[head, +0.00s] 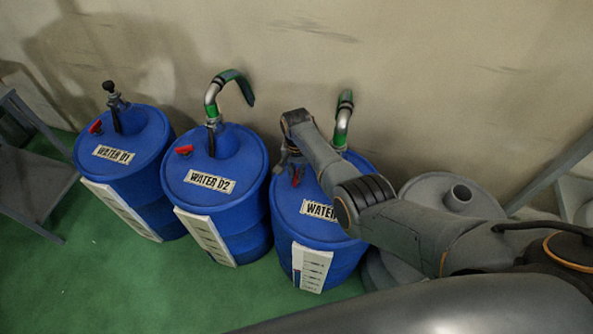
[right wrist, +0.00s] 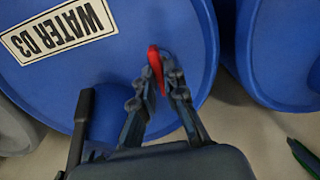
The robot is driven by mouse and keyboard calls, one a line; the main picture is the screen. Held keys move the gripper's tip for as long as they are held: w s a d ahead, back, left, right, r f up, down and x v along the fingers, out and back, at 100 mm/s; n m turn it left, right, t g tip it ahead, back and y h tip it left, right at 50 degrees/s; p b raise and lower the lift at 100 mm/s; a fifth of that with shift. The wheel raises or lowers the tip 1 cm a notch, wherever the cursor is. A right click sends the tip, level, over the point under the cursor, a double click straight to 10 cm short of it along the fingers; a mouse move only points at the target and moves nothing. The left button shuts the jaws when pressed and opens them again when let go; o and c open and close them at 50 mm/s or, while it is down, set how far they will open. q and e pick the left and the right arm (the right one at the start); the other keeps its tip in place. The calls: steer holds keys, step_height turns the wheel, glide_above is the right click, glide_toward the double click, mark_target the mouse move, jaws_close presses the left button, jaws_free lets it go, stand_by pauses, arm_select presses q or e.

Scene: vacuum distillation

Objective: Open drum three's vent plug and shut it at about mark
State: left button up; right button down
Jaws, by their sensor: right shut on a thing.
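Drum three (head: 299,220) is a blue drum labelled WATER D3, the rightmost of the row in the head view. A white level gauge with marks (head: 313,268) is on its front. The red vent plug (right wrist: 155,66) sits near the edge of the drum top, and my right gripper (right wrist: 164,72) is shut on it in the right wrist view. In the head view the right gripper (head: 292,167) reaches down over the drum top, and my arm hides part of the lid and label. My left gripper is not in view.
Drums WATER D2 (head: 228,210) and WATER D1 (head: 147,172) stand to the left, each with a red plug. Green and silver pipes (head: 342,122) rise from D2 and D3. A grey drum (head: 430,190) stands at the right. A grey rack (head: 35,185) is at far left.

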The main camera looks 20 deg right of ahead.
mark_target(296, 175)
steer(key=shift+m, duration=0.3)
steer(key=c, duration=1.4)
jaws_free()
step_height(296, 175, up, 12)
stand_by(0.5)
